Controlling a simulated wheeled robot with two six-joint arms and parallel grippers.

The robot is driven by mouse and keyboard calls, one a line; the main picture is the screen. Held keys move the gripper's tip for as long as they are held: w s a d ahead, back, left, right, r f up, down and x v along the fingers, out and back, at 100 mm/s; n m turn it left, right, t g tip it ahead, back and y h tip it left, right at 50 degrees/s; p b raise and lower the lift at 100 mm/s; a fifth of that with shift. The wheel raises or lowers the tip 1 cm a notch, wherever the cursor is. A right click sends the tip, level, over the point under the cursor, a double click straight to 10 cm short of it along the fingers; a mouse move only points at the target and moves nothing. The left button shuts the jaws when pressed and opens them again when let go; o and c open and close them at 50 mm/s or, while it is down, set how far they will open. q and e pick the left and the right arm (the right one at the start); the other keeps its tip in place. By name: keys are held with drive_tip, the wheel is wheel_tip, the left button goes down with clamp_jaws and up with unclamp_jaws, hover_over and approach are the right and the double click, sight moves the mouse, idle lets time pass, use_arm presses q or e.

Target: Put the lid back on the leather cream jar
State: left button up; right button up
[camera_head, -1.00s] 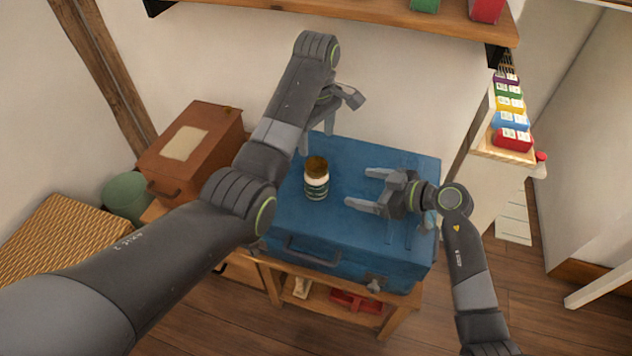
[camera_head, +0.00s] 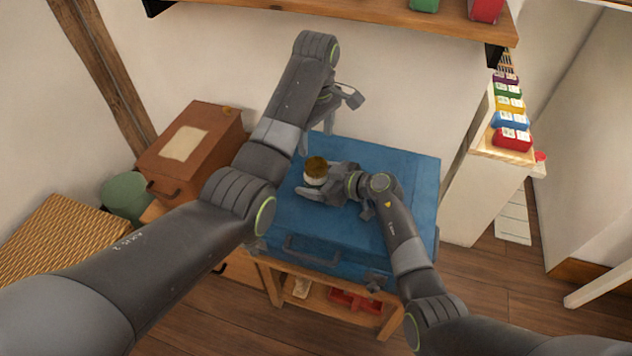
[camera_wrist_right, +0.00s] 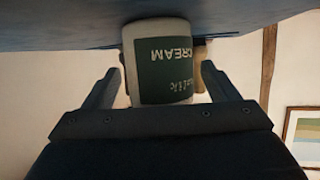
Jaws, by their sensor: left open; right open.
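The leather cream jar (camera_head: 315,173) stands upright on the blue suitcase (camera_head: 400,170), pale with a round brown top. I cannot tell whether that top is the lid or the jar's contents. My right gripper (camera_head: 316,187) is open, low over the suitcase, with its fingers on either side of the jar. In the right wrist view the jar (camera_wrist_right: 160,60) shows upside down between the fingers, its dark green label reading CREAM; a gap shows beside the left finger. My left gripper (camera_head: 318,132) is open above the suitcase's back edge, behind the jar. I cannot identify a separate lid.
A brown box (camera_head: 205,140) stands left of the suitcase, with a small orange-brown spot (camera_head: 229,110) on its top back edge. A shelf (camera_head: 440,22) overhangs the back. A ledge with coloured boxes (camera_head: 511,138) stands right. The suitcase's right part is clear.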

sight(316, 164)
drive_tip(key=shift+c, duration=0.2)
clamp_jaws()
use_arm(q)
drive_tip(key=shift+f, duration=4.05)
drive_tip(key=c, duration=1)
drive_tip(key=m, duration=0.9)
drive_tip(key=shift+m, duration=0.4)
use_arm(e)
drive_tip(key=shift+f, duration=0.1)
